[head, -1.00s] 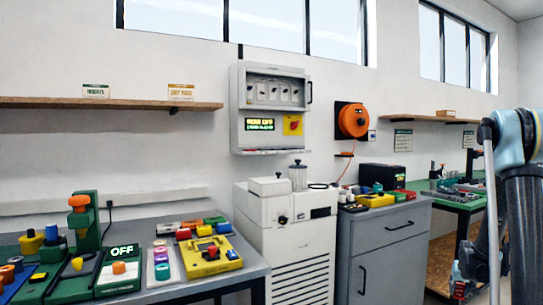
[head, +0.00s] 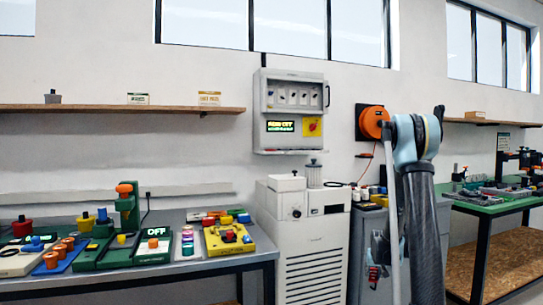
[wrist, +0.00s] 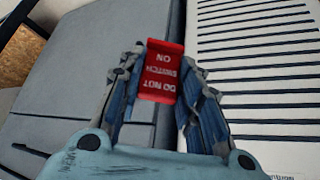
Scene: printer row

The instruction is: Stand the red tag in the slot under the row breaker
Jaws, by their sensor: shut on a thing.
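The red tag (wrist: 161,72) shows in the wrist view, with "DO NOT SWITCH ON" upside down on it. My gripper (wrist: 160,98) is shut on it, one blue-grey finger on each side. In the head view my gripper (head: 376,262) hangs low, in front of the grey cabinet and right of the white machine. The row breaker (head: 290,93) is a grey wall box with a lit display, seemingly reading OFF, and a red switch on a yellow plate. A narrow ledge (head: 285,151) runs under it. The slot itself is too small to make out.
The white machine (head: 303,240) stands below the breaker, with a canister on top. A grey bench (head: 205,263) with coloured devices stands left. An orange reel (head: 373,122) hangs right of the breaker. A green table (head: 500,207) stands right. Shelves line the wall.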

